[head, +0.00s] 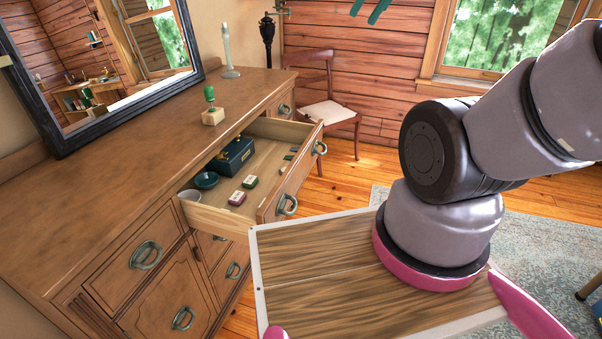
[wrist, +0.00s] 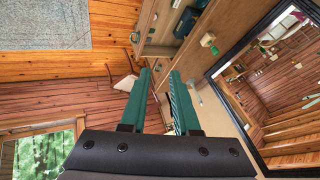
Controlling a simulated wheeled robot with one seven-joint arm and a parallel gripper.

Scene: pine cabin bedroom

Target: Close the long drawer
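The long drawer (head: 299,178) is pulled out from the top of the wooden dresser (head: 120,175) in the head view. Its front has two ring handles, a near one (head: 287,205) and a far one (head: 319,148). My gripper's teal fingertips (head: 368,10) show at the top edge of the head view, away from the drawer. In the wrist view my gripper (wrist: 160,73) is open, its two fingers apart with nothing between them.
A framed mirror (head: 110,60), a candlestick (head: 228,52) and a green-topped stamp-like object (head: 212,108) stand on the dresser. A chair (head: 327,108) with a pale seat stands beyond the drawer. A grey rug (head: 545,240) covers floor at right. Bare floor shows between the chair and rug.

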